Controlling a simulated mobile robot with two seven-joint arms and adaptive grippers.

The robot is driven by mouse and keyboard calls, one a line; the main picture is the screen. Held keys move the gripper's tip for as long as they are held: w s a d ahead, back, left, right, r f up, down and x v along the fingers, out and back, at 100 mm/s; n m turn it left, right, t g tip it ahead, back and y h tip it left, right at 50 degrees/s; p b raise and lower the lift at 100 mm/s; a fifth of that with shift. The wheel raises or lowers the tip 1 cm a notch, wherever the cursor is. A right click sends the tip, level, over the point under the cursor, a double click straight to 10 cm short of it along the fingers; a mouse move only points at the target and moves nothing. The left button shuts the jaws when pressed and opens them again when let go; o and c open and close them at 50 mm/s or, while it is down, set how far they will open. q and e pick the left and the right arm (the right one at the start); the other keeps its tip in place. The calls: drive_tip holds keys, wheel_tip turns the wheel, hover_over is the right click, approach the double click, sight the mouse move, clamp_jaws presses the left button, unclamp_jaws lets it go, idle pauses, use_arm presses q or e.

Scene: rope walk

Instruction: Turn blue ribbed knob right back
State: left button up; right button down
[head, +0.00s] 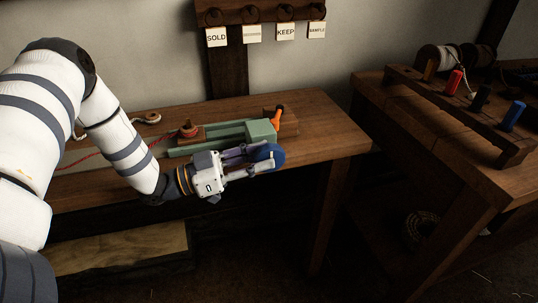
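The blue ribbed knob (278,155) is a round disc on the front of a green device (262,131) on the wooden bench. My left gripper (265,155) reaches in from the left, with its two fingers on either side of the knob and seeming to hold it. The fingers cover part of the knob, so its ribs and any mark are too small or hidden to tell. My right gripper is not in view.
The bench (325,125) has free room to the right of the device. An orange handle (277,116) stands behind the knob. A red-brown knob (188,129) and a red cord (95,153) lie to the left. A second table (440,125) carries a rack of coloured pegs.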

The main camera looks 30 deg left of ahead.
use_arm(q)
drive_tip(key=v, duration=0.5)
